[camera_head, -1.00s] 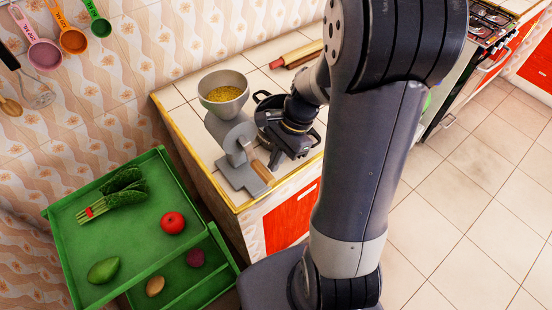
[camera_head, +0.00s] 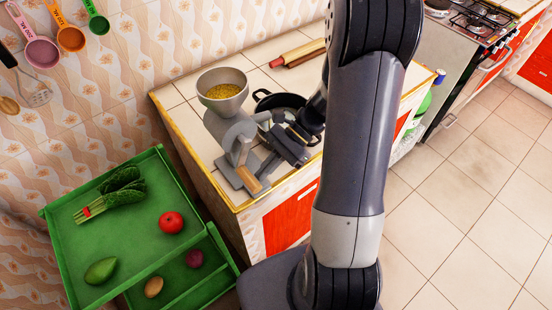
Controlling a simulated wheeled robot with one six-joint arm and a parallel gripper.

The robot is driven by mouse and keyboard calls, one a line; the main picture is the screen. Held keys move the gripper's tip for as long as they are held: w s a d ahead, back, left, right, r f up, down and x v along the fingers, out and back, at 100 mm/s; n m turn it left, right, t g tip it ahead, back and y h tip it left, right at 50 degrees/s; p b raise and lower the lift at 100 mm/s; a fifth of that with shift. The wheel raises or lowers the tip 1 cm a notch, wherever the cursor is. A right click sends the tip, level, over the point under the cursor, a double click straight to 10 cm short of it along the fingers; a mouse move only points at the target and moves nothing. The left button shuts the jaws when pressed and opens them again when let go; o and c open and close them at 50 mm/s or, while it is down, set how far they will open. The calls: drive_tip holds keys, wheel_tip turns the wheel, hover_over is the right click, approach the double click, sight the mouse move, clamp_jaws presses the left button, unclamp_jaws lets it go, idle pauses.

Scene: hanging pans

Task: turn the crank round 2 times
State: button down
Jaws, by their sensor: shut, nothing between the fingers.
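A grey hand mill (camera_head: 222,132) stands on the tiled counter, with a funnel hopper (camera_head: 222,92) of yellow grain on top. Its crank (camera_head: 240,140) has a grey arm on the side facing me and a wooden handle (camera_head: 249,180) hanging low, tilted, near the counter's front edge. My gripper (camera_head: 268,170) is just right of the handle, pointing down and left. It is shut with nothing in it. Whether its fingertips touch the handle or crank arm, I cannot tell. My arm hides part of the counter.
A black pot (camera_head: 265,98) stands right behind the mill and my gripper. A rolling pin (camera_head: 297,52) lies at the back. A green tray rack (camera_head: 62,222) with vegetables stands left of the counter. The stove (camera_head: 480,25) is far right.

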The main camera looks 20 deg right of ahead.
sight(247, 182)
drive_tip(key=y, duration=0.1)
drive_tip(key=a+y, duration=0.1)
drive_tip(key=shift+s+a+f+g+y, duration=0.15)
drive_tip(key=shift+s+a+g+y, duration=0.15)
drive_tip(key=shift+g+y, duration=0.1)
drive_tip(key=shift+a, duration=0.25)
drive_tip(key=shift+s+a+r, duration=0.2)
drive_tip(key=shift+a+r, duration=0.05)
drive_tip(key=shift+a, duration=0.25)
drive_tip(key=shift+s+a+r, duration=0.15)
drive_tip(key=shift+a+r, duration=0.05)
drive_tip(key=shift+a, duration=0.35)
drive_tip(key=shift+s+a+r, duration=0.2)
drive_tip(key=shift+a+r, duration=0.05)
drive_tip(key=shift+a, duration=0.25)
drive_tip(key=shift+s+a+r+g+y, duration=0.1)
drive_tip(key=shift+a+r+g+y, duration=0.15)
drive_tip(key=shift+y, duration=0.5)
drive_tip(key=shift+s+a+r+g+y, duration=0.1)
drive_tip(key=shift+a+r+g+y, duration=0.15)
drive_tip(key=shift+y, duration=0.5)
drive_tip(key=shift+a+r, duration=0.1)
drive_tip(key=shift+w, duration=0.1)
